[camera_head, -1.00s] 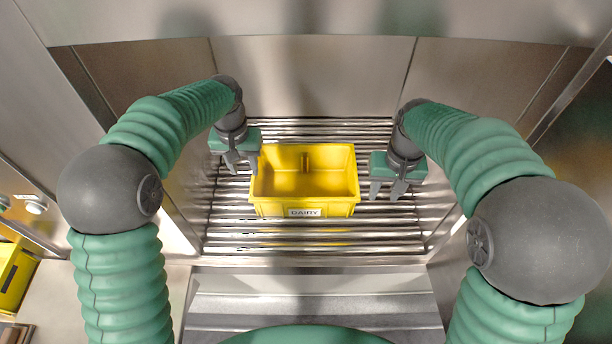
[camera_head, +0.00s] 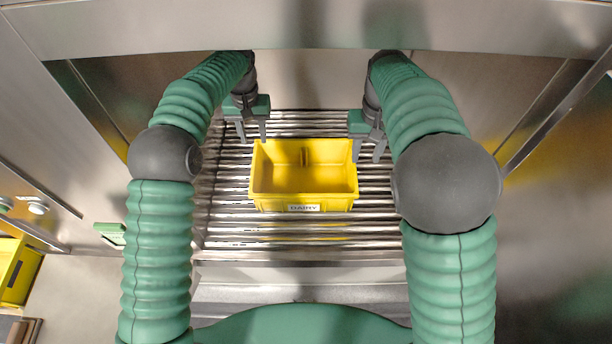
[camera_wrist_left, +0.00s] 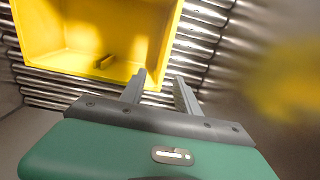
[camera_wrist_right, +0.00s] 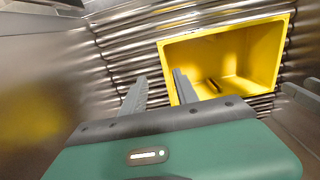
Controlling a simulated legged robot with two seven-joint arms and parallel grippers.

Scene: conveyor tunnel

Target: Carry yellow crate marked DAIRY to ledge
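The yellow crate (camera_head: 304,203) stands upright on metal rollers, its DAIRY label facing me. It looks empty apart from a small inner rib at the back wall. My left gripper (camera_head: 252,137) is open and empty by the crate's back left corner. In the left wrist view its spread fingers (camera_wrist_left: 160,78) are at the crate's rim (camera_wrist_left: 165,60); I cannot tell whether they touch. My right gripper (camera_head: 368,156) is open and empty by the back right corner. In the right wrist view its fingers (camera_wrist_right: 160,78) are close to the crate (camera_wrist_right: 175,95). I cannot identify the ledge for certain.
Metal walls (camera_head: 310,75) enclose the roller bed (camera_head: 300,236) at the back and sides. A metal edge (camera_head: 300,272) runs along its front. Another yellow crate (camera_head: 18,270) is at the far left. Bare rollers lie in front of the DAIRY crate.

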